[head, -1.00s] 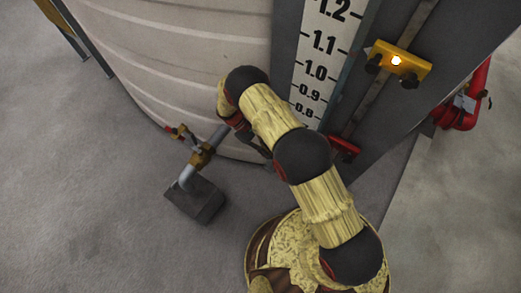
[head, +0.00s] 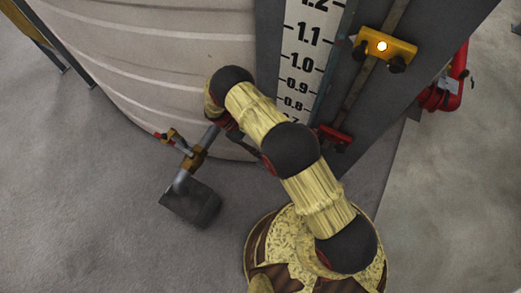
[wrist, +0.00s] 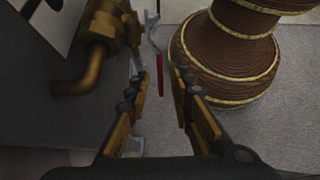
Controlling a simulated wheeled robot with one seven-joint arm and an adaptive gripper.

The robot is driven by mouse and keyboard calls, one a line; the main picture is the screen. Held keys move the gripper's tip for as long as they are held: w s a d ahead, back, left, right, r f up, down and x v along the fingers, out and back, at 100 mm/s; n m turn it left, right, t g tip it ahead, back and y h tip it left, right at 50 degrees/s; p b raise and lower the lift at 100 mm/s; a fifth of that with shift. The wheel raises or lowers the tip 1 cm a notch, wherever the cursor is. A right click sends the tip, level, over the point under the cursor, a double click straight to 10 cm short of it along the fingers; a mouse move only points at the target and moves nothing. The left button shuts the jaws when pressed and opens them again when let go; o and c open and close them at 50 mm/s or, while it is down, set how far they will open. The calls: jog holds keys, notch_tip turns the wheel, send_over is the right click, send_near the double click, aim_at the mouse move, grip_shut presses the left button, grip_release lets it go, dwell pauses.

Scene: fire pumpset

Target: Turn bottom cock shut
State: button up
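In the wrist view a brass cock body (wrist: 103,32) with a bent outlet is at the upper left. Its thin lever with a red grip (wrist: 160,74) points down the picture, between the finger ends. My gripper (wrist: 159,78) is open, one finger on each side of the red grip; a gap shows to the right finger, and contact on the left cannot be told. In the head view the gripper and this cock are mostly hidden behind my arm, near the foot of the gauge board (head: 304,62).
A striped tank (head: 150,60) stands behind my arm. Left of the arm, a pipe with a brass valve (head: 193,160) runs to a dark block (head: 192,203). A yellow bracket (head: 385,46) and red pipe (head: 450,93) are at right.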

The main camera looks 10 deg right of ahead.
notch_tip(320, 180, up, 10)
dwell(0.8)
jog(key=shift+c, duration=0.6)
